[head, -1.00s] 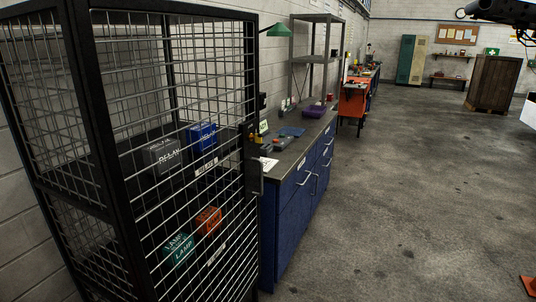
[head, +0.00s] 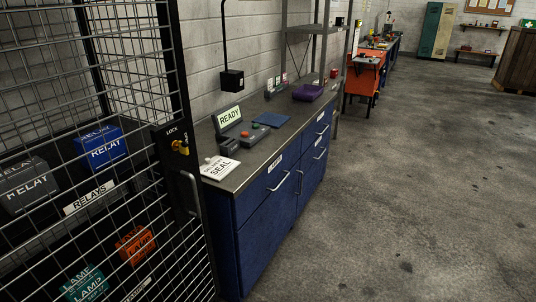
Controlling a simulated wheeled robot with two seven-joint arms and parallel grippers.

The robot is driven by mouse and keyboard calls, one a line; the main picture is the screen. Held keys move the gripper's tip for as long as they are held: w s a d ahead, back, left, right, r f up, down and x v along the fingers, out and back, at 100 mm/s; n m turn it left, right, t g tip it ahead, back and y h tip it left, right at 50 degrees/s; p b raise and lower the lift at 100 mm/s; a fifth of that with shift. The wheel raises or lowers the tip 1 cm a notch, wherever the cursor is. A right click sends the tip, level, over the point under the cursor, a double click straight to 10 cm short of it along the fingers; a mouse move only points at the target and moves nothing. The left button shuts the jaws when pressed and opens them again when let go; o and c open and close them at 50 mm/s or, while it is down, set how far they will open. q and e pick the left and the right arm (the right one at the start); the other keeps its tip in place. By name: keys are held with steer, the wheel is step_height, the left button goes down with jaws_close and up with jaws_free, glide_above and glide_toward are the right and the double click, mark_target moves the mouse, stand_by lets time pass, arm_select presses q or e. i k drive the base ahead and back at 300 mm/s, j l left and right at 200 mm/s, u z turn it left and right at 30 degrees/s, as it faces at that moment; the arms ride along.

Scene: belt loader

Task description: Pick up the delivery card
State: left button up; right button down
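A white card or sheet (head: 219,168) lies flat at the near left end of the counter; its lower line reads "SEAL" and its upper line is too small to read surely. It may be the delivery card, but I cannot tell. A grey device (head: 239,129) with a lit "READY" screen and a red button stands just behind it. A small dark block (head: 229,146) sits between them. Neither of my grippers shows in the head view.
A wire cage (head: 183,130) with a lock and handle stands at the left, holding RELAY and LAMP boxes. Blue drawers (head: 283,195) with handles front the counter. A blue pad (head: 271,120) and purple bin (head: 307,92) lie farther back. Open floor is at the right.

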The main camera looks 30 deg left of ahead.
mark_target(216, 169)
steer(key=i+l, duration=0.1)
steer(key=i, duration=0.7)
steer(key=i+l+u, duration=0.1)
steer(key=i, duration=0.7)
steer(key=i+u, duration=0.25)
steer(key=u, duration=0.2)
steer(key=i+u, duration=0.25)
steer(key=u, duration=0.15)
steer(key=i+l+u, duration=0.2)
steer(key=u, duration=0.25)
steer(key=i+l+u, duration=0.2)
steer(key=u, duration=0.25)
